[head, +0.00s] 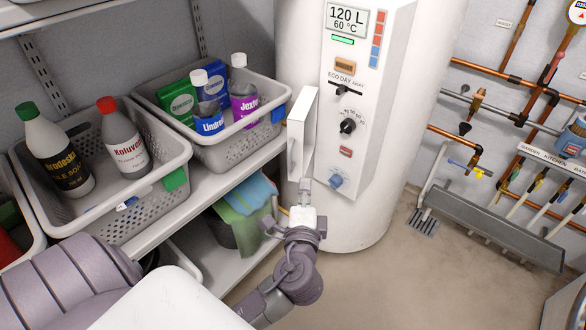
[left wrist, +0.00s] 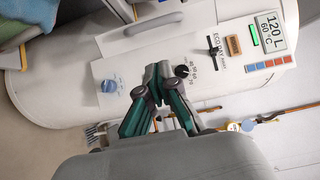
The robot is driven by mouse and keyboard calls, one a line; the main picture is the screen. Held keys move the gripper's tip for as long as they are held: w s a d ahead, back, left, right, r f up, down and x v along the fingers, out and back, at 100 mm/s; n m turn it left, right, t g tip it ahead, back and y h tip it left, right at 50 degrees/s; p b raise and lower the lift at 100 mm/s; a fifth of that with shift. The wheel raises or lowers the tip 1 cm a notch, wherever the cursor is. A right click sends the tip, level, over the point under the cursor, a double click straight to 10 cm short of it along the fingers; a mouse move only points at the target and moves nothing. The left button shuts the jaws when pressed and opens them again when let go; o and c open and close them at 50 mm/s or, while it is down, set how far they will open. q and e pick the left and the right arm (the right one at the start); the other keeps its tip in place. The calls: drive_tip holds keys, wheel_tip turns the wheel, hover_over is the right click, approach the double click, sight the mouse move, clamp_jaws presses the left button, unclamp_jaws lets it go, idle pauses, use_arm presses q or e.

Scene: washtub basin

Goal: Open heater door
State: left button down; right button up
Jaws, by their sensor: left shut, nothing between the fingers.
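The white water heater (head: 400,150) stands at centre right with its control panel (head: 355,100) facing me. Its small white door (head: 299,130) stands swung out at the panel's left edge, and the display, sliders and knobs show uncovered. My left gripper (head: 306,186) is just below the door's lower end, in front of the panel. Its fingers (left wrist: 158,72) are shut and empty; whether they touch the door I cannot tell. My right gripper is not in view.
A shelf at the left holds grey baskets (head: 210,150) with bottles and boxes. Cloths (head: 245,205) hang on the lower shelf. Copper pipes and valves (head: 480,150) run along the right wall above a grey trough (head: 490,225). The floor (head: 430,285) at lower right is clear.

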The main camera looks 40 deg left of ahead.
sight(291, 170)
use_arm(q)
drive_tip(key=w+a, duration=0.3)
drive_tip(key=a, duration=0.2)
drive_tip(key=shift+w+a, duration=0.15)
drive_tip(key=shift+a, duration=0.05)
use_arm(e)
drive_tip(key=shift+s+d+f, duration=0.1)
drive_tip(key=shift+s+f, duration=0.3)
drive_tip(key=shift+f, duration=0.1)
use_arm(q)
drive_tip(key=shift+a+f, duration=0.1)
drive_tip(key=shift+a, duration=0.25)
drive_tip(key=shift+m+t+h, duration=0.5)
drive_tip(key=shift+m+h, duration=0.3)
drive_tip(key=shift+h, duration=0.1)
drive_tip(key=a, duration=0.2)
drive_tip(key=s+a+p, duration=0.1)
drive_tip(key=a, duration=0.2)
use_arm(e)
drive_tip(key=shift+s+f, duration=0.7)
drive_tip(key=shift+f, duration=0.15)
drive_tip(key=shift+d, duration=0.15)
